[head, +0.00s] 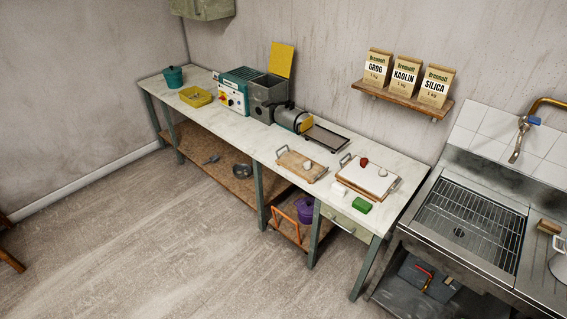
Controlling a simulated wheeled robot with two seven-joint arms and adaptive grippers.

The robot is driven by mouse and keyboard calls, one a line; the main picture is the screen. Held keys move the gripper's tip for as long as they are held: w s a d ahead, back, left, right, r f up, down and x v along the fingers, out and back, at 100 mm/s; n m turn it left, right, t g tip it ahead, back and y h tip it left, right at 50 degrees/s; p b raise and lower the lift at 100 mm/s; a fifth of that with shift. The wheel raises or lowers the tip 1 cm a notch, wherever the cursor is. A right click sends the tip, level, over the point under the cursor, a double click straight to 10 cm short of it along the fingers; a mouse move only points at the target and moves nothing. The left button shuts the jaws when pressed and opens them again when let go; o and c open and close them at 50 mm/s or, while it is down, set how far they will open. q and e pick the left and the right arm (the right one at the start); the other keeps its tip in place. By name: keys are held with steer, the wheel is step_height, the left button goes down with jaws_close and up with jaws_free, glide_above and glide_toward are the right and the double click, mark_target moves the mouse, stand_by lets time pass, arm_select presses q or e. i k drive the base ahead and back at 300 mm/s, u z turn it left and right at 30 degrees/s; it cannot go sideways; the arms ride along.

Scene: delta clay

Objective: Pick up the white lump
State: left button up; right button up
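A small whitish lump (383,172) sits on a white-topped board with metal handles (370,183), to the right of a dark red lump (364,162). Another small pale lump (307,166) sits on a bare wooden board with handles (292,164) further left. Both boards lie on the long pale worktop (235,134) against the back wall. At this size I cannot tell which of the two pale lumps is whiter. Neither of my grippers is in view.
A white block (339,188) and a green block (361,205) lie near the worktop's front edge. A grey machine (266,97) and black tray (325,138) stand left. A sink (470,225) is right. The floor (150,240) in front is clear.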

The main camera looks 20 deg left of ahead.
mark_target(307, 165)
steer(key=u, duration=0.8)
steer(key=i, duration=0.75)
steer(key=u, duration=0.85)
steer(key=i, duration=0.9)
steer(key=z, duration=0.45)
steer(key=i, duration=0.8)
steer(key=z, duration=0.65)
